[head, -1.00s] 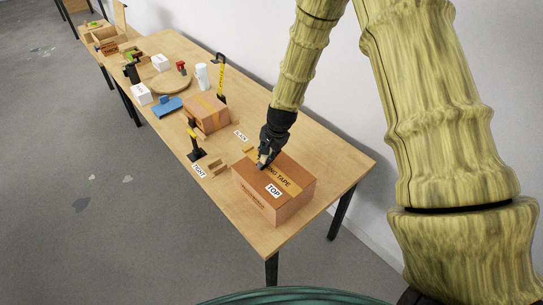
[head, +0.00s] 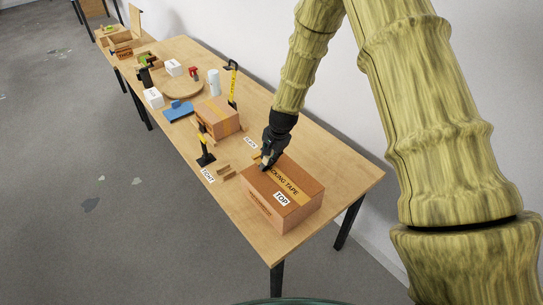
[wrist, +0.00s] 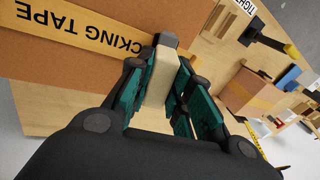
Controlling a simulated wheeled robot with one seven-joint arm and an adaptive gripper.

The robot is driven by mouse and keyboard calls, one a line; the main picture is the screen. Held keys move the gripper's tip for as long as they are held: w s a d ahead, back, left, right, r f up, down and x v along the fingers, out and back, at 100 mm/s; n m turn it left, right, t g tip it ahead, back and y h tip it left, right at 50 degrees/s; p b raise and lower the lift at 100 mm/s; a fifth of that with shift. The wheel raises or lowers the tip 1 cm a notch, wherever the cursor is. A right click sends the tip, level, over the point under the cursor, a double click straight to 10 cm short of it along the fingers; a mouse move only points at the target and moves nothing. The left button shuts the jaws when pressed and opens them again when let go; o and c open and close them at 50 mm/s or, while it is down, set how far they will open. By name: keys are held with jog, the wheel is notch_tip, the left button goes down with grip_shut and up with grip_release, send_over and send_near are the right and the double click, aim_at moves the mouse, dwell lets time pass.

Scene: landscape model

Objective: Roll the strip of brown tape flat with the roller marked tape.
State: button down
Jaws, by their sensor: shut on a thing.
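A brown cardboard box (head: 262,204) stands at the near end of the long table. A strip of brown tape (head: 288,187) printed "...CKING TAPE" lies along its top; it also shows in the wrist view (wrist: 90,36). My gripper (head: 265,162) is over the far-left end of the box top, at the end of the visible tape. In the wrist view its teal fingers are shut on a cream piece with a grey end (wrist: 161,74), apparently the roller. Its marking is hidden, and I cannot tell whether it touches the tape.
A "TOP" label (head: 281,198) is on the box. Beside it are a small wooden holder (head: 225,172), a black-and-yellow tool (head: 205,150) and a "TIGHT" label. A second taped box (head: 217,119), a blue item (head: 179,111) and a round board (head: 184,88) stand farther back.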

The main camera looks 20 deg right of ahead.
jog(key=shift+w+r+p, duration=0.1)
jog(key=shift+r+p, duration=0.7)
jog(key=shift+r, duration=3.2)
